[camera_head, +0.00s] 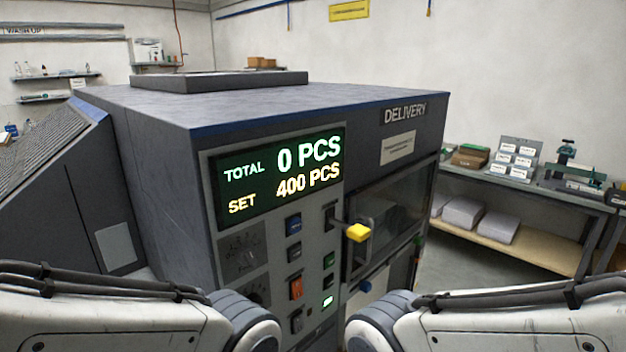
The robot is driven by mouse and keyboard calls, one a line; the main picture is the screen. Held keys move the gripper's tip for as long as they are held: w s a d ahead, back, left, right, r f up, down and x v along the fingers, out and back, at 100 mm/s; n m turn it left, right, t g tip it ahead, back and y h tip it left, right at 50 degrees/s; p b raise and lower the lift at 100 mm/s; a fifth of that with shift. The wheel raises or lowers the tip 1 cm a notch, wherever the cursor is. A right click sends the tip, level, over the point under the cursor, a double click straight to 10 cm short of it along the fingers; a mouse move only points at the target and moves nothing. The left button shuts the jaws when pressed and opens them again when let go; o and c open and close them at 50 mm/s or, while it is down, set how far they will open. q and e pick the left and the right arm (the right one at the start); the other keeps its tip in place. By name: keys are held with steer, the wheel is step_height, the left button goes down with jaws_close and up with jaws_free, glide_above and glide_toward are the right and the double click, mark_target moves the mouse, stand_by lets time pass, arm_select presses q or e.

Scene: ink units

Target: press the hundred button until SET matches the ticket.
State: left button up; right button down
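The machine's display (278,176) reads TOTAL 0 PCS and SET 400 PCS. Below it is a control panel with a blue button (294,223), a dark button (295,251), an orange button (296,287), another dark button (296,320), a green button (329,260) and a lit pale-green button (328,301). Their labels are too small to read, so I cannot tell which is the hundred button. I cannot make out a ticket with a readable number. Both my arms show at the bottom left and bottom right; neither gripper is in view.
A yellow-ended lever (358,232) sticks out beside the panel, near the windowed delivery door (392,216). A bench (530,184) with paper stacks on its lower shelf stands at right. A sloped grey machine section (70,210) lies at left.

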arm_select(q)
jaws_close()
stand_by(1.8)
